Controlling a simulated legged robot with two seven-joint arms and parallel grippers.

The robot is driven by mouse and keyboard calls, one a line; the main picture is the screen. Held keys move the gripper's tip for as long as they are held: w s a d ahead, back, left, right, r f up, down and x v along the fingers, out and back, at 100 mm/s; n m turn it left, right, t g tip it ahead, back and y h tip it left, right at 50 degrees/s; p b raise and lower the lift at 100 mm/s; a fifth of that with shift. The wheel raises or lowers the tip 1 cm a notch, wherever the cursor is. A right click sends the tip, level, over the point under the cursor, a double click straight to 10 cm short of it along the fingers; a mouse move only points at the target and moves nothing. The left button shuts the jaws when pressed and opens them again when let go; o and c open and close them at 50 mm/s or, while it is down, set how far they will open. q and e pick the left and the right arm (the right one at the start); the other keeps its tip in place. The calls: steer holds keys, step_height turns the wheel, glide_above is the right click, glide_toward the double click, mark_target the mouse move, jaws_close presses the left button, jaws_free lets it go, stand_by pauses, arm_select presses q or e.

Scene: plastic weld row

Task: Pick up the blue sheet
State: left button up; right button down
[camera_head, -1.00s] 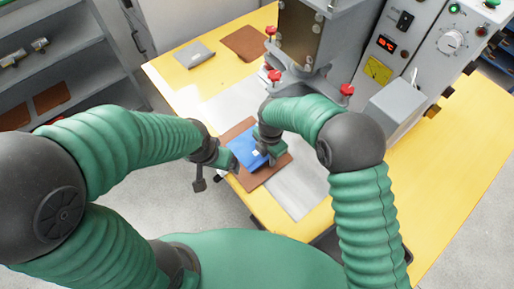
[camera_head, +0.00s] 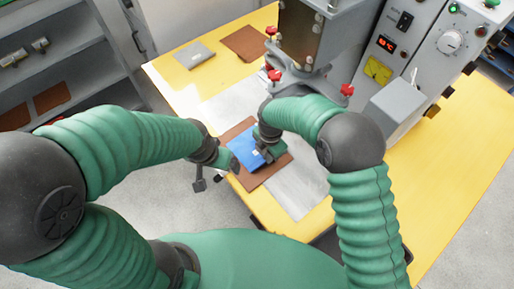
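The blue sheet (camera_head: 243,152) lies on a brown sheet (camera_head: 254,181) on the yellow table, in the middle of the view. My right gripper (camera_head: 263,153) is over the right part of the blue sheet and hides some of it. Its fingers are small and partly covered by its own wrist, so I cannot tell whether it is open or shut on the sheet. My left gripper (camera_head: 217,172) is at the left edge of the brown sheet, beside the blue sheet. Its finger opening is unclear.
A grey press with red knobs (camera_head: 346,89) stands behind my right gripper, its control box at the upper right. A grey plate (camera_head: 193,54) and another brown sheet (camera_head: 245,42) lie at the back of the yellow table (camera_head: 455,150). Grey shelves (camera_head: 60,55) stand at the left.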

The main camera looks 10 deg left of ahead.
steer(key=shift+r, duration=0.1)
stand_by(0.8)
steer(key=shift+r, duration=0.3)
steer(key=r, duration=0.2)
steer(key=shift+s+d+r, duration=0.2)
steer(key=shift+d+r, duration=0.1)
steer(key=shift+r, duration=0.05)
steer(key=s+d, duration=0.3)
steer(key=d, duration=0.1)
steer(key=s+d, duration=0.3)
steer(key=d, duration=0.2)
steer(key=s+d, duration=0.4)
steer(key=shift+d, duration=0.2)
steer(key=shift+s+d, duration=0.25)
steer(key=shift+s, duration=0.1)
